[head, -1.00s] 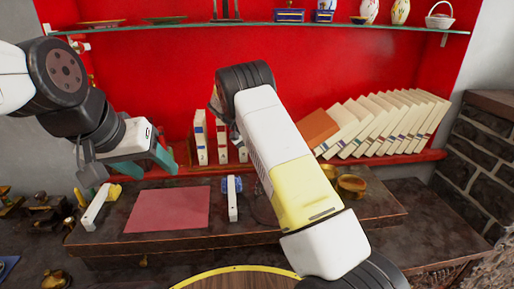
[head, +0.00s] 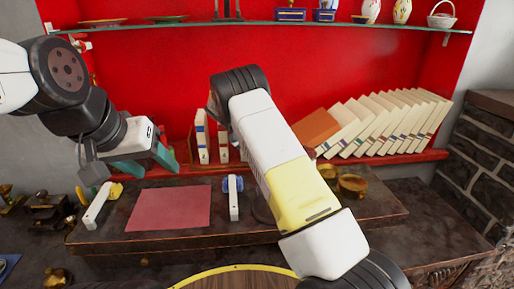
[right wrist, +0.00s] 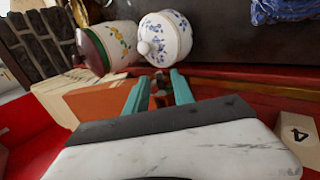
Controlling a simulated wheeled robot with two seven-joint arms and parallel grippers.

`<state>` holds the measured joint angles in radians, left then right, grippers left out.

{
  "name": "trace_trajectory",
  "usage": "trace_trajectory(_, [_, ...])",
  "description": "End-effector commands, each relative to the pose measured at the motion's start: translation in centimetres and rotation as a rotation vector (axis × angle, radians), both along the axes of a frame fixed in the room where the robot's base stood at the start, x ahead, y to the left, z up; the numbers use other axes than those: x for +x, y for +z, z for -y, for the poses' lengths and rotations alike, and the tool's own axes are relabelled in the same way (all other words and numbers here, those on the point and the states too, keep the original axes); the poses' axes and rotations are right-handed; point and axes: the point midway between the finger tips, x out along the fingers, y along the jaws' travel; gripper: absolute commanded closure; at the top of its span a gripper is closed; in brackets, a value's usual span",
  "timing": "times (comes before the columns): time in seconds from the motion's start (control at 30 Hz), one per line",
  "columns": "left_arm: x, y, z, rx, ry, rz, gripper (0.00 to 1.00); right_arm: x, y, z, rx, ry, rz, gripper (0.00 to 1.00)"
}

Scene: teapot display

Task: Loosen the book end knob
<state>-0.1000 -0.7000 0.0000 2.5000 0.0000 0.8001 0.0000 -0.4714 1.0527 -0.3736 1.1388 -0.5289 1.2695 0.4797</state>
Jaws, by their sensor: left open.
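My left gripper (head: 145,168) has teal fingers and is open and empty, above the dark table at the left of the head view. My right arm crosses the middle of the head view and hides its own gripper there. In the right wrist view the teal fingers of my right gripper (right wrist: 160,84) stand apart. A small dark and reddish piece, possibly the book end knob (right wrist: 160,96), shows between them. Whether the fingers touch it I cannot tell. An orange-brown panel (right wrist: 95,103) lies just left of the fingers.
Leaning cream books (head: 385,125) fill the right of the red shelf. A pink mat (head: 168,209), a white piece with a blue top (head: 234,200) and one with a yellow end (head: 97,206) lie on the table. Two patterned jars (right wrist: 165,38) (right wrist: 112,45) show beyond the right fingers.

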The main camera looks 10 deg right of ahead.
Motion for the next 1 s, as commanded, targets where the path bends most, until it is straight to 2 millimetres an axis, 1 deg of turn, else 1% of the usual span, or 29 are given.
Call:
trace_trajectory(0.13, [0.0, 0.0, 0.0, 0.0, 0.0, 0.0, 0.44, 0.0, 0.1, -0.1, 0.0, 0.001, 0.001, 0.7])
trace_trajectory(0.23, [0.0, 0.0, 0.0, 0.0, 0.0, 0.0, 0.44, 0.1, 0.7, -0.7, 0.001, 0.002, 0.002, 0.7])
trace_trajectory(0.5, [0.0, 0.0, 0.0, 0.0, 0.0, 0.0, 0.44, 0.1, 4.2, -3.6, 0.001, 0.003, 0.002, 0.7])
trace_trajectory(0.63, [0.0, 0.0, 0.0, 0.0, 0.0, 0.0, 0.44, 0.1, 5.4, -4.6, 0.0, 0.001, 0.001, 0.7])
trace_trajectory(0.8, [0.0, 0.0, 0.0, 0.0, 0.0, 0.0, 0.44, 0.0, 6.0, -5.0, 0.0, 0.0, 0.0, 0.7])
trace_trajectory(1.0, [0.0, 0.0, 0.0, 0.0, 0.0, 0.0, 0.44, 0.0, 6.0, -5.0, 0.0, 0.0, 0.0, 0.7])
